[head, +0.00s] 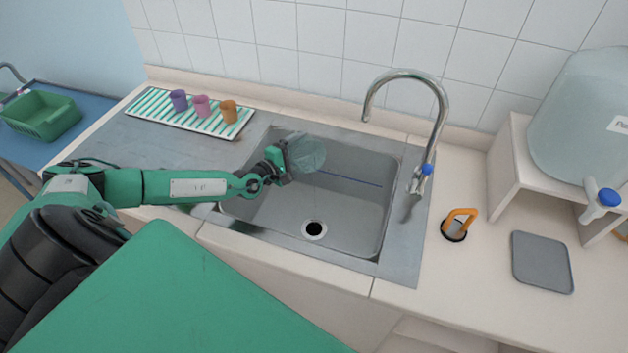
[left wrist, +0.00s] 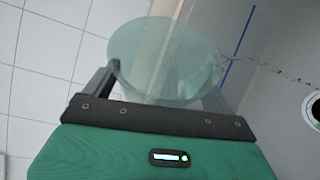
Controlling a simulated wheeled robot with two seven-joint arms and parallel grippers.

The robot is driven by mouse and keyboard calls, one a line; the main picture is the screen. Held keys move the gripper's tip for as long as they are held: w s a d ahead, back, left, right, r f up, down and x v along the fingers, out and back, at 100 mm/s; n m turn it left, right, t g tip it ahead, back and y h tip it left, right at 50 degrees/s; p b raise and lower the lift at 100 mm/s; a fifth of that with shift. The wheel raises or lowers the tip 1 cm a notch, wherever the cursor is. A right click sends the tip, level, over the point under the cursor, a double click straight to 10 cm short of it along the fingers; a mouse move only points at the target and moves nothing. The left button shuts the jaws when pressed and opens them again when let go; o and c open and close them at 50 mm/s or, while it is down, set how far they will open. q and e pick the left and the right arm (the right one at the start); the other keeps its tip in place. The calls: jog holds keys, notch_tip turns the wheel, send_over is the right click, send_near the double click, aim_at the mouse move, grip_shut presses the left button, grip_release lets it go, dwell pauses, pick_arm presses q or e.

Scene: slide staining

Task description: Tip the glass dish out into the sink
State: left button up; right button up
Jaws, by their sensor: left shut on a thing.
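The clear glass dish (head: 307,153) is held over the back left part of the steel sink (head: 365,225), tilted on its side. My left gripper (head: 286,158) is shut on the dish's edge. In the left wrist view the round, greenish dish (left wrist: 165,60) sits between the two fingers (left wrist: 160,95), with the sink wall and drain beyond it. I cannot tell whether anything is left in the dish. The sink drain (head: 314,230) is in the basin floor, in front of the dish. My right gripper is not in view.
A tap (head: 440,120) arches at the sink's back right. A striped tray (head: 150,105) with purple, pink and orange cups stands at the back left. An orange-handled item (head: 459,224) and a grey mat (head: 541,262) lie right of the sink, near a water tank (head: 585,120).

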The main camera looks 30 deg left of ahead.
pick_arm(q)
jog(key=shift+s+d+r+m+p, duration=0.2)
jog(key=shift+d+m+p, duration=0.1)
jog(key=shift+p, duration=0.1)
jog(key=shift+s+d+r+p, duration=0.1)
jog(key=shift+d+r+p, duration=0.1)
jog(key=shift+p, duration=0.25)
jog(key=shift+s+d+m+t, duration=0.1)
jog(key=shift+d+m+t, duration=0.05)
jog(key=shift+m+t, duration=0.15)
jog(key=shift+m, duration=0.3)
jog(key=shift+s+d+r+m+t, duration=0.2)
jog(key=shift+d+m+t, duration=0.1)
jog(key=shift+m, duration=0.1)
